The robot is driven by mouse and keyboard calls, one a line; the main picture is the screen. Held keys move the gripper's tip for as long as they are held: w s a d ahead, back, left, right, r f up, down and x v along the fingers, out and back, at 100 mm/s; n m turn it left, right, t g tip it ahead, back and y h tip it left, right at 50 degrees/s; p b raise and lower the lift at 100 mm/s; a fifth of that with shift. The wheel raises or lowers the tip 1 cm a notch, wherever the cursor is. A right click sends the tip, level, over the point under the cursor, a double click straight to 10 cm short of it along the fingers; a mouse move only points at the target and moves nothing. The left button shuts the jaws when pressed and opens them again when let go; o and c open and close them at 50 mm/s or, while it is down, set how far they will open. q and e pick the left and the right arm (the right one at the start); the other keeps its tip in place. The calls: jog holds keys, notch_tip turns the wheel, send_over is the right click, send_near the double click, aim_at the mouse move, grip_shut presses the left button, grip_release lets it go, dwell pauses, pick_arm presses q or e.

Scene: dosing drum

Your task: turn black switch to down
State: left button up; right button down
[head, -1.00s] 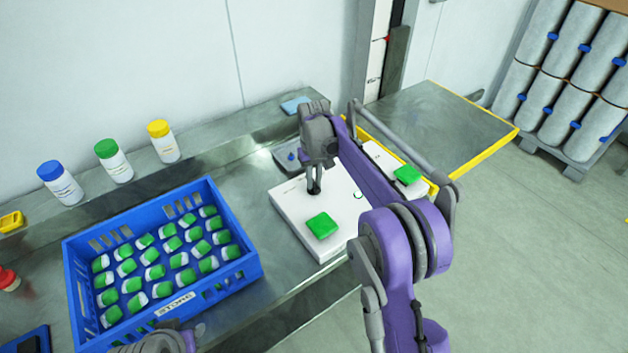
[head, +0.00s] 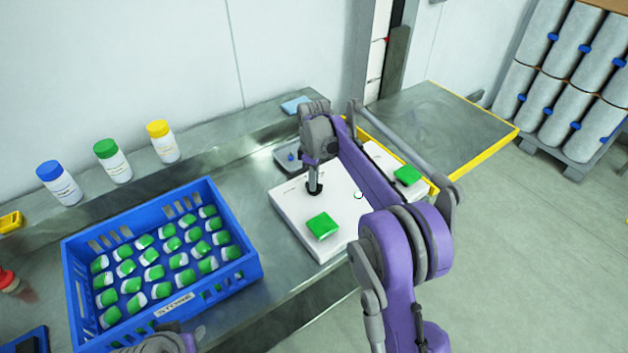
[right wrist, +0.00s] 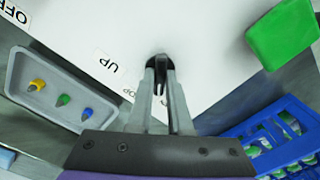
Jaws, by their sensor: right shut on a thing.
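The black switch (right wrist: 160,62) stands on a white panel (head: 292,209) on the steel bench. My right gripper (head: 314,189) comes down onto the panel and is shut on the switch; its fingers (right wrist: 160,88) show close together around it in the right wrist view. A label reading UP (right wrist: 110,65) lies beside the switch, and another label near the fingers is partly hidden. The fingers cover much of the switch, so I cannot tell its exact angle. Part of my left arm shows at the bottom edge of the head view; its gripper jaws do not show.
A green square block (head: 322,225) is on the panel near the switch, with another green block (head: 407,175) to the right. A grey tray (right wrist: 50,92) with small coloured pieces lies beside the panel. A blue crate (head: 250,266) of green-topped items stands left. Three capped bottles stand behind.

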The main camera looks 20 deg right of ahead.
jog(key=shift+n, duration=0.9)
jog(key=c, duration=0.8)
grip_release()
jog(key=shift+c, duration=0.2)
notch_tip(320, 180, up, 11)
jog(key=shift+p, duration=0.4)
jog(key=shift+f, duration=0.1)
